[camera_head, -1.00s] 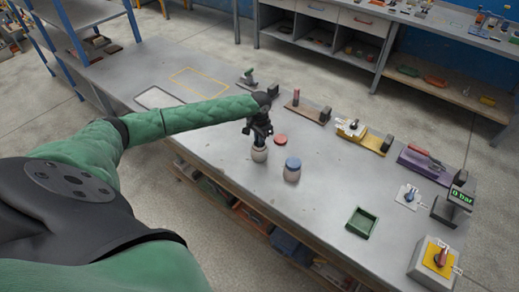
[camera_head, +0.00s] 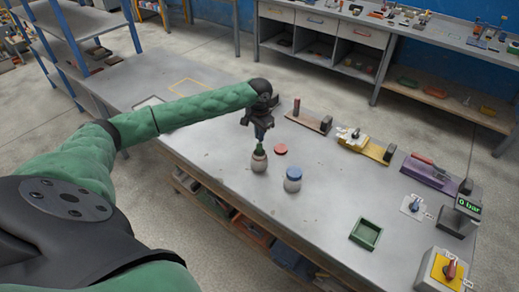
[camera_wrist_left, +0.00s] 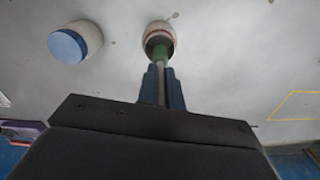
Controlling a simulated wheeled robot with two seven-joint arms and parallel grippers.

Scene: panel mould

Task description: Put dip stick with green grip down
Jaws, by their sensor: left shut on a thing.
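My left gripper (camera_head: 260,134) is above a pale jar (camera_head: 259,163) on the grey bench, its fingers pointing down. It is shut on the dip stick, whose green grip (camera_head: 259,149) shows between the fingertips and the jar's mouth. In the left wrist view the blue fingers (camera_wrist_left: 162,84) close on the stick, and the green part (camera_wrist_left: 160,51) lines up with the jar (camera_wrist_left: 160,34). Whether the stick's lower end is inside the jar is hidden. My right gripper is not in view.
A blue-lidded jar (camera_head: 293,180) stands to the right, and a red disc (camera_head: 281,149) lies behind. A green tray (camera_head: 366,234), a yellow fixture (camera_head: 363,145) and a purple fixture (camera_head: 428,172) are farther right. The bench is clear left of the jar.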

